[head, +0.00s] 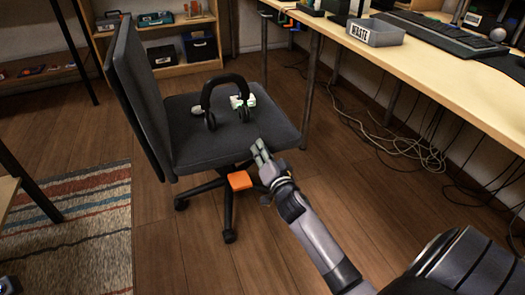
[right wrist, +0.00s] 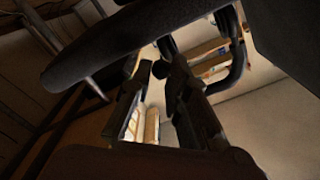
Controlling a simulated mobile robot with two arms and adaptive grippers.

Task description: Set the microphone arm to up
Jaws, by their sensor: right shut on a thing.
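A black headset (head: 222,80) stands upright on the dark seat of an office chair (head: 270,128), its headband arched above two ear cups. I cannot make out its microphone arm. My right gripper (head: 260,149) is in front of the seat's near right corner, apart from the headset in the head view. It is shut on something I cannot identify. The right wrist view is dark and shows its fingers (right wrist: 165,95) close up; a curved dark band (right wrist: 237,60), likely the headset, is beyond them.
A pale green and white item (head: 250,100) and a small grey item (head: 197,110) lie on the seat. The chair's backrest (head: 137,95) rises at the left. A desk (head: 440,82) with a waste tray (head: 375,32) is at right, cables below it.

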